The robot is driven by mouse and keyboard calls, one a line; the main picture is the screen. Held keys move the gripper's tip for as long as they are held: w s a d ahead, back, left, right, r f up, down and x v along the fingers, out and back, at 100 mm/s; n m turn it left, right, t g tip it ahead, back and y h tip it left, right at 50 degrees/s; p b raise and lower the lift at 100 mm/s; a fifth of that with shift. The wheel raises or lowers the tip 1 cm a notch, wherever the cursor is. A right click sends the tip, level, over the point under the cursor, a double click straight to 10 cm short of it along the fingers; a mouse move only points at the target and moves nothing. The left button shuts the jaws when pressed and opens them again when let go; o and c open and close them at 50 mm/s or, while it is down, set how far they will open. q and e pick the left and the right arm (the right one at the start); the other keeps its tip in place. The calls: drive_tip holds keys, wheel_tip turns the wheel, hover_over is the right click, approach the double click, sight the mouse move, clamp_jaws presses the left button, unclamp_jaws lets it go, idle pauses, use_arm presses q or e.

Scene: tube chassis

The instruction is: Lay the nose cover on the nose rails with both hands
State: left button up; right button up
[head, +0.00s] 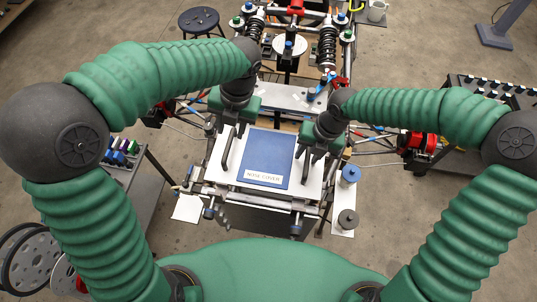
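The nose cover (268,153) is a flat white panel with a blue middle and a "NOSE COVER" label, in the lower middle of the head view. It lies level over the front frame tubes, the nose rails (262,201), whose near ends show below its near edge. I cannot tell whether it touches them. My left gripper (229,148) is over the cover's left side and my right gripper (304,163) over its right side. Dark bars stand at the panel under each gripper. Whether the fingers are closed on them is unclear.
The tube chassis with black spring dampers (327,47) extends away behind the cover. A blue-topped container (349,175) and a dark round one (347,220) stand right of the cover. A cart with coloured parts (125,150) is at left, a dark rack (490,95) at right.

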drive_tip(key=shift+w+d+r, duration=0.1)
drive_tip(key=shift+d+r, duration=0.05)
drive_tip(key=shift+r, duration=0.25)
use_arm(q)
drive_tip(key=shift+r, duration=0.3)
use_arm(e)
wheel_tip(320, 180, up, 11)
drive_tip(key=d, duration=0.2)
use_arm(q)
drive_tip(key=shift+w, duration=0.1)
use_arm(e)
drive_tip(key=shift+f, duration=0.1)
